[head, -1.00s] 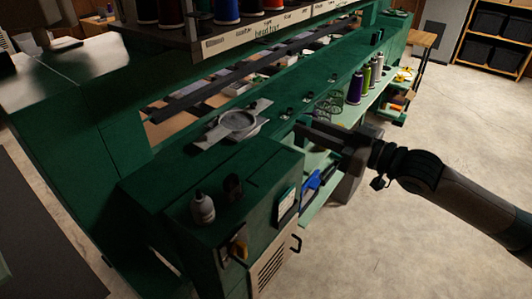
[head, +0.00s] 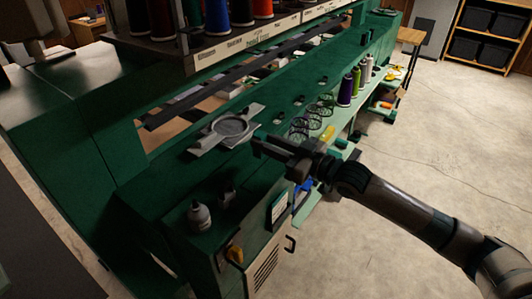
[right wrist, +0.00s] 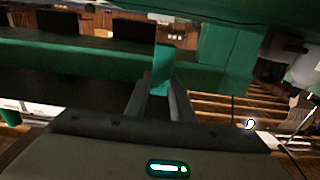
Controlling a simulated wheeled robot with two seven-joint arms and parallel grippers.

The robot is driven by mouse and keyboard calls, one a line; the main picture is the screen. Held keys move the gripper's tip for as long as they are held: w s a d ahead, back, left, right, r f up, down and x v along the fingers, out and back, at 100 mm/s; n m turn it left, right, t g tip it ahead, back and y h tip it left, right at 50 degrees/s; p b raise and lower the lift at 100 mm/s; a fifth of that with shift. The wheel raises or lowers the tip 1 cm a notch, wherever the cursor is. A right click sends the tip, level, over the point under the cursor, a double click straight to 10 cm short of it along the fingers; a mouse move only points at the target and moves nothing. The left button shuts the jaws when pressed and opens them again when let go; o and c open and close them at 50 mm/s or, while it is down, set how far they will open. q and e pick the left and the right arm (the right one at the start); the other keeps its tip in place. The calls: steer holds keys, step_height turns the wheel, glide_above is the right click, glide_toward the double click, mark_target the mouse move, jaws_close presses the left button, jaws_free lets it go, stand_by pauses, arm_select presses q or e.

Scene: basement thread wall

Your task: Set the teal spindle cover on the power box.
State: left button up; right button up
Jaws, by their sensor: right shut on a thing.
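My right gripper (head: 262,146) is over the green machine's long bed, just right of the grey round hoop. In the right wrist view its fingers (right wrist: 160,92) are shut on a teal piece, which I take for the spindle cover (right wrist: 162,66). In the head view I cannot make the cover out clearly at the dark fingertips. The green box at the machine's near end, with a yellow switch and vents, looks like the power box (head: 180,252). The gripper is above and behind its top, apart from it. My left gripper is not in view.
A grey bottle (head: 199,216) and a dark small cup (head: 226,191) stand on the box top. The grey hoop (head: 230,128) lies on the bed behind. Thread cones (head: 345,91) stand along the right shelf. An overhead rack (head: 230,38) holds spools. The floor at right is clear.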

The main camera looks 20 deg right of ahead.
step_height(320, 180, down, 3)
steer(key=shift+f+p, duration=0.15)
steer(key=shift+p, duration=0.65)
steer(key=shift+f, duration=0.35)
steer(key=shift+f, duration=0.2)
steer(key=o, duration=1)
steer(key=shift+r, duration=0.15)
